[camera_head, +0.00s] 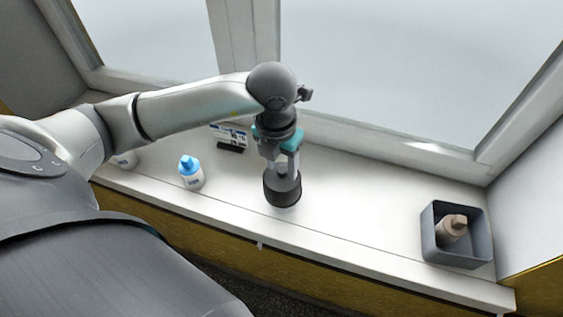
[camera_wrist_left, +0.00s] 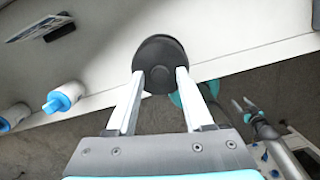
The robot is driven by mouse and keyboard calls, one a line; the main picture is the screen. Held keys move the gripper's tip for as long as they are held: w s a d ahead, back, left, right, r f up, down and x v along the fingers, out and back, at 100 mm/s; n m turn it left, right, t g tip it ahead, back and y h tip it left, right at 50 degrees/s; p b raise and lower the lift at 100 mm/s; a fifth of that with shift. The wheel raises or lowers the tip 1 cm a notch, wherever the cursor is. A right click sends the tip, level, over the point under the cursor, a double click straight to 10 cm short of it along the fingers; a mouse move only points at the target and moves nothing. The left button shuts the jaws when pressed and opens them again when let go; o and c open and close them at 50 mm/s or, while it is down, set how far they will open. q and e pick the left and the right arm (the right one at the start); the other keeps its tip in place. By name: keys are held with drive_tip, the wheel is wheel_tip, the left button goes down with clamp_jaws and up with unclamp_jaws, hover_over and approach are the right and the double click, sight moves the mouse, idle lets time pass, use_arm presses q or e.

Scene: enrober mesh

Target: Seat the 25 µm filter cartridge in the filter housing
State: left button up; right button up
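A dark grey round housing (camera_head: 282,190) stands on the white sill; I take it for the filter housing. My left gripper (camera_head: 281,170) is directly above it, pointing down, fingers apart at its top. In the left wrist view the housing's dark round top (camera_wrist_left: 160,48) has a small raised middle, with a fingertip on either side and seemingly a gap. A white, labelled piece with a blue top (camera_head: 191,173) stands left of the housing, perhaps a cartridge; its label is unreadable. It also shows in the left wrist view (camera_wrist_left: 66,96). A possible right gripper (camera_wrist_left: 243,105) is small there.
A grey open bin (camera_head: 440,252) at the right holds a tan-topped piece (camera_head: 453,230). A printed card (camera_head: 229,136) stands behind, near the window. Another white piece (camera_head: 125,160) is partly hidden by my arm. The sill between housing and bin is clear; its front edge drops off.

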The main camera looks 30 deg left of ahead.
sight(278, 181)
use_arm(q)
drive_tip(key=shift+o, duration=0.2)
drive_tip(key=shift+r, duration=0.1)
drive_tip(key=shift+r+p, duration=0.55)
drive_tip(key=shift+p, duration=0.15)
wheel_tip(278, 181, up, 12)
drive_tip(key=s, duration=0.1)
drive_tip(key=shift+s, duration=0.25)
drive_tip(key=shift+f, duration=0.1)
